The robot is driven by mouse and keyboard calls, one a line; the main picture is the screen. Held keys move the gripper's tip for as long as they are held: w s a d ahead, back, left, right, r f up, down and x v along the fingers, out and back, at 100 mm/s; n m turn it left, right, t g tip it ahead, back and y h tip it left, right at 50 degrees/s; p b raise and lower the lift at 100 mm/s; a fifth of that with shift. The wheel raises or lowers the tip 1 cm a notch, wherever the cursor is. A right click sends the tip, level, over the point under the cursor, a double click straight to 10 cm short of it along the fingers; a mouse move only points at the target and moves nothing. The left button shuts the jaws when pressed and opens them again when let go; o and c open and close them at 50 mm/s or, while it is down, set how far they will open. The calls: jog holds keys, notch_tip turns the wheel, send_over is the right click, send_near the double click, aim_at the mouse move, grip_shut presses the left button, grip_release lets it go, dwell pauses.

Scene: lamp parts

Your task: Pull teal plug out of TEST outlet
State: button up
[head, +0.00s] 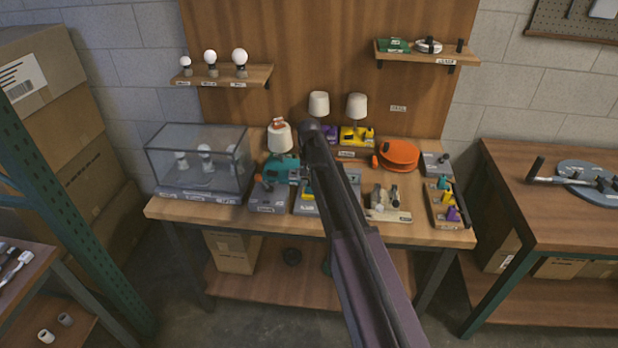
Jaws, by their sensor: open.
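A small teal piece (445,183), which looks like a plug, sits at the back end of a dark rack (457,224) at the right of the table. A grey box (432,160) with a dark part on top stands just behind it. I cannot read the labels, so I cannot tell which one is the TEST outlet, or whether the teal piece is plugged in. My arm reaches over the middle of the table; my gripper is hidden behind it.
A teal-based lamp (282,168) with a white shade stands left of my arm. A glass case (198,150) fills the table's left. An orange reel (398,155), a yellow lamp base (357,137) and a beige board (388,213) stand nearby. Bare wood (420,225) shows near the front right.

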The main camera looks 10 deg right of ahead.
aim_at(309, 184)
jog(key=shift+f+b, duration=2.15)
jog(key=shift+f, duration=0.3)
jog(key=shift+s, duration=0.1)
grip_shut()
jog(key=shift+r+p, duration=0.45)
jog(key=shift+r+p, duration=0.4)
jog(key=shift+r+p, duration=2.4)
